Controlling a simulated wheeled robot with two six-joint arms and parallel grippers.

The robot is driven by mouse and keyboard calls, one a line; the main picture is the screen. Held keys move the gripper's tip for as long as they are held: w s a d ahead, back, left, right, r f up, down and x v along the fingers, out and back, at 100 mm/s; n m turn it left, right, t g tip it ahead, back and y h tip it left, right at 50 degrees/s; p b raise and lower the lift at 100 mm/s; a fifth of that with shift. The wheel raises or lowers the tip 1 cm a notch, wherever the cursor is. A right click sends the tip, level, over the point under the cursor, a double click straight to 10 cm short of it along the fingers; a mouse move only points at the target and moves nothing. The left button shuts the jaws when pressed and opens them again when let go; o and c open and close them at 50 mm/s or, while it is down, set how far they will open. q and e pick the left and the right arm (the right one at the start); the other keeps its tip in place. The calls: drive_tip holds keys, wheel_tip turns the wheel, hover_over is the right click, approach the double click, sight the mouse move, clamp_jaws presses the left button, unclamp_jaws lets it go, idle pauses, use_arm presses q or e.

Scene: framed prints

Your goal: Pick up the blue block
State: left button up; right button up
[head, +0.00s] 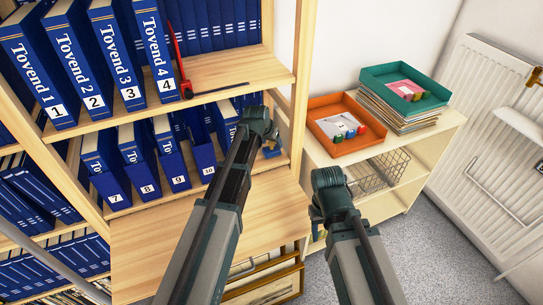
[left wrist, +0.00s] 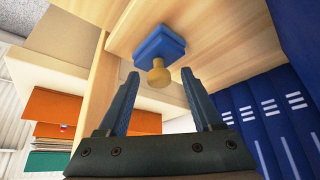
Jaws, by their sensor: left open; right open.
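I cannot tell how far the fingertips are from the block.
Blue binders (head: 118,52) fill the shelves to the left, with numbered ones beside the block's shelf. To the right stand an orange tray (head: 331,117) and a green tray (head: 394,82) on a low cabinet.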

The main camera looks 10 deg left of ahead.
use_arm(q)
drive_tip(key=shift+w+f, duration=0.2)
drive_tip(key=shift+f, duration=0.2)
drive_tip(key=shift+r, duration=0.1)
use_arm(e)
drive_tip(key=shift+f, duration=0.3)
use_arm(q)
clamp_jaws()
drive_tip(key=shift+r, duration=0.1)
use_arm(e)
drive_tip(key=shift+r, duration=0.1)
